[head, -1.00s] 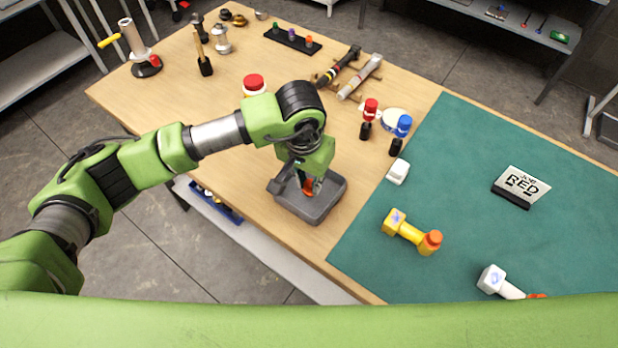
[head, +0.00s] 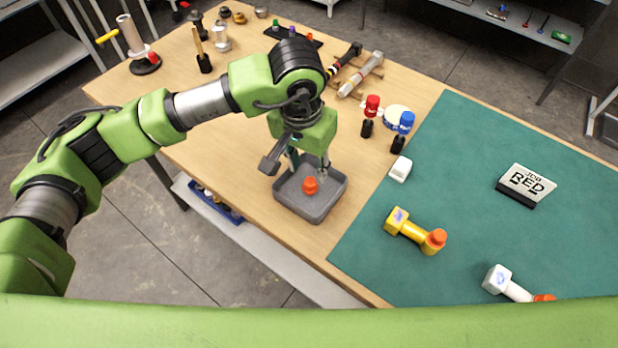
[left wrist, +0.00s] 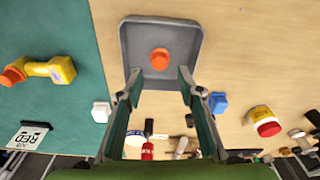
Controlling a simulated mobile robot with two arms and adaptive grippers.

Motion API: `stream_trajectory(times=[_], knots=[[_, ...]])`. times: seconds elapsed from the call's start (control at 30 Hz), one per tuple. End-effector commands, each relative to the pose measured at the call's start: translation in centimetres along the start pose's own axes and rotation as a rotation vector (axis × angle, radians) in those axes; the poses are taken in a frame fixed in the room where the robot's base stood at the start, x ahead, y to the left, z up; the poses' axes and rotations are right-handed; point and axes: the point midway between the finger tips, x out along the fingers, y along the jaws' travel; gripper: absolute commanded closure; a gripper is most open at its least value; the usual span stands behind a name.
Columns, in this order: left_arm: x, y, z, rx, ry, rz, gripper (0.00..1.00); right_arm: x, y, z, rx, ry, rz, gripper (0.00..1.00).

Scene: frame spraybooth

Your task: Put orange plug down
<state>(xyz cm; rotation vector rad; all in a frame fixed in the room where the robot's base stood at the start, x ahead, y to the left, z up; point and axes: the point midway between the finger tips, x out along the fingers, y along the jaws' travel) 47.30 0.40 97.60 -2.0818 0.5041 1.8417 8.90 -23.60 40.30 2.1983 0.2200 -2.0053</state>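The orange plug (head: 310,185) sits in the grey tray (head: 318,213) on the wooden table. In the left wrist view the plug (left wrist: 160,59) lies inside the tray (left wrist: 191,30), with bare tray floor around it. My left gripper (head: 308,170) is above the tray. Its fingers (left wrist: 159,90) are spread wide and empty in the left wrist view, apart from the plug. My right gripper is in neither view.
A green mat (head: 470,170) holds a yellow piece with an orange end (head: 413,230), a white piece (head: 505,284) and the RED sign (head: 526,184). Red-topped (head: 370,110) and blue-topped (head: 403,128) items stand right of the arm. A white block (head: 400,169) lies near the tray.

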Motion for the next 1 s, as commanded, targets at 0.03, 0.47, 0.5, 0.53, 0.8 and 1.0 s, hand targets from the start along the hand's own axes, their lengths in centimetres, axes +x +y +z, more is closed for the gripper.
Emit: stream_trajectory(times=[0.03,0.47,0.5,0.53,0.8,1.0], knots=[[-0.9,-0.1,-0.1,0.0,0.007,-0.002,0.66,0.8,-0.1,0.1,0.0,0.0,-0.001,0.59],[-6.2,0.0,0.0,-0.001,-0.001,-0.001,0.66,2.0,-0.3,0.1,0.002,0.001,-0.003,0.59],[-6.3,0.0,0.0,-0.001,-0.001,-0.001,0.66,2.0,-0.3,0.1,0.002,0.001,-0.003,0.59],[-6.3,0.0,0.0,-0.001,-0.001,0.0,0.66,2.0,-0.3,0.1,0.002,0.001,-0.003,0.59],[-6.3,0.0,0.0,-0.001,-0.001,0.0,0.66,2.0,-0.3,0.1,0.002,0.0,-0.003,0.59],[-6.3,0.0,0.0,-0.001,-0.001,0.0,0.66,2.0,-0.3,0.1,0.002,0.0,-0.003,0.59]])
